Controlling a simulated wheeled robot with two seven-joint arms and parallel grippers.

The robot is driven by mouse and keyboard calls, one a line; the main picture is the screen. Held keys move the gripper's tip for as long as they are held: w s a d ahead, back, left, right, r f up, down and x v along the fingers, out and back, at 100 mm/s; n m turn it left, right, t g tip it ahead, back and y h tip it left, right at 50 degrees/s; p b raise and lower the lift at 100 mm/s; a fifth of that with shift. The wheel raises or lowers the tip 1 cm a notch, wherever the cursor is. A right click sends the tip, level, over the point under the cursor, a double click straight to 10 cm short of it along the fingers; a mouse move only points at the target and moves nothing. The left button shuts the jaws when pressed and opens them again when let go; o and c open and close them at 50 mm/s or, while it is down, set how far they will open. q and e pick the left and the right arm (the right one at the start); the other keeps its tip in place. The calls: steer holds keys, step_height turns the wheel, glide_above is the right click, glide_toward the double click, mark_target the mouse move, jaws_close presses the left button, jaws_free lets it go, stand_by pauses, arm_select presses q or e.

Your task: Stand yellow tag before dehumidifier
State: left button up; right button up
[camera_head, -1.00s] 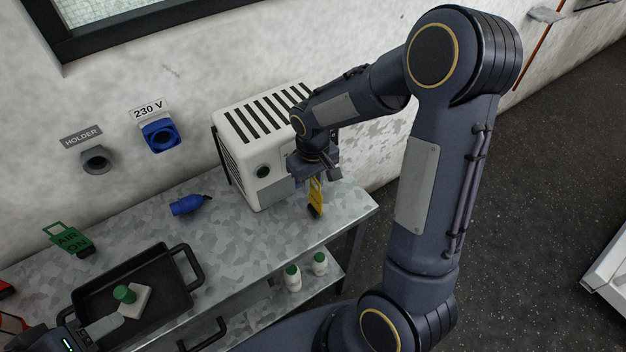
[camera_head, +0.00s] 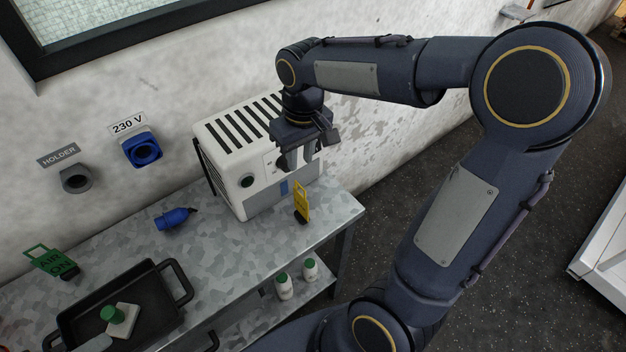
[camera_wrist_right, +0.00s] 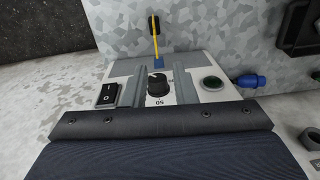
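The yellow tag (camera_head: 302,199) stands on its dark foot on the metal bench, in front of the white dehumidifier (camera_head: 232,143), near the bench's right end. In the right wrist view the tag (camera_wrist_right: 156,42) shows beyond the dehumidifier's control panel (camera_wrist_right: 205,90), apart from the fingers. My right gripper (camera_head: 301,158) is above the tag, close to the dehumidifier's front, with its fingers apart and nothing between them. Of my left gripper, only a pale grey piece (camera_head: 92,344) shows at the bottom left edge; its state is hidden.
A blue plug (camera_head: 174,218) lies left of the dehumidifier. A green tag (camera_head: 50,260) stands at the left. Small bottles (camera_head: 284,286) are on the lower shelf. A wall holder (camera_head: 76,179) and blue socket (camera_head: 143,150) are behind.

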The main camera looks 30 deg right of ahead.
steer(key=s+a+r+m+t+y, duration=0.1)
steer(key=s+a+m+t+y, duration=0.1)
steer(key=s, duration=1.4)
steer(key=shift+s+a+r+t+y, duration=0.2)
steer(key=shift+a+t+y, duration=0.4)
steer(key=shift+a+t, duration=0.7)
steer(key=shift+d+t, duration=0.3)
